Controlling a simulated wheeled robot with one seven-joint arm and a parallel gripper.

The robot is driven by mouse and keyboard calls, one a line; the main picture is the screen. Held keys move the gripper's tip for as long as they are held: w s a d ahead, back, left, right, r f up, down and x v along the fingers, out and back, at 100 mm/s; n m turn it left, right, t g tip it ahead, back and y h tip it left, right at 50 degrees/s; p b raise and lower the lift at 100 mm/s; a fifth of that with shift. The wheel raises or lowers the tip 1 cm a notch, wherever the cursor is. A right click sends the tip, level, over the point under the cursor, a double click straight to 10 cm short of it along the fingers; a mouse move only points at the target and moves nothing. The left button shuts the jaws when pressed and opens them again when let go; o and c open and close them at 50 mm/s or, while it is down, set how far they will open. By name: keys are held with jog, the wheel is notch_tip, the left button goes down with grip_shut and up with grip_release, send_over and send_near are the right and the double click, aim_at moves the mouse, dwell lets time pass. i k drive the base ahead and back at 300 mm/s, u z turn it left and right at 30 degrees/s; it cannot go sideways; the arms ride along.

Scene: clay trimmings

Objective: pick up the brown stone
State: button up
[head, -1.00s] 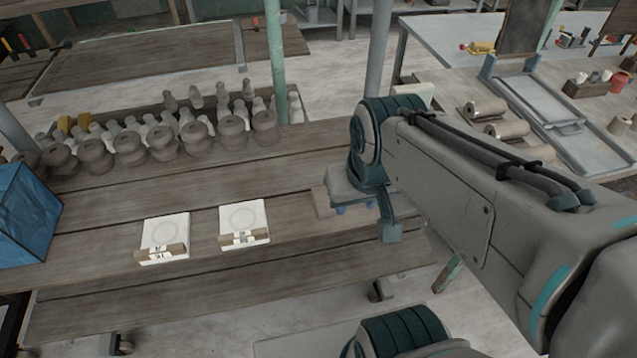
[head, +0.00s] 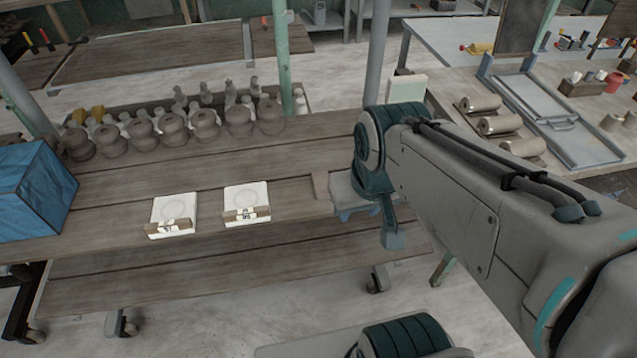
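I cannot make out a brown stone in the head view. My gripper (head: 357,213) is over the right part of the wooden table (head: 140,258), mostly behind my own arm. Its grey body and small blue parts below it show, but its fingertips are not clear. A brown wooden edge (head: 320,186), perhaps of a shallow tray, shows just left of my gripper, with its right part hidden. Two white square pads (head: 174,206) (head: 247,195) lie left of it, each with a brown strip and small white labels along the front.
A blue box (head: 35,190) stands at the table's left end. A row of grey-brown rounded pots (head: 205,125) and paler bottle shapes line the back. A green post (head: 283,60) rises behind. Another table at right holds rolls (head: 498,124) and a grey frame (head: 560,125).

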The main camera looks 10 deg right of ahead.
aim_at(320, 179)
jog(key=k, duration=0.25)
jog(key=u, duration=0.95)
jog(key=i, duration=0.95)
jog(key=z, duration=1.6)
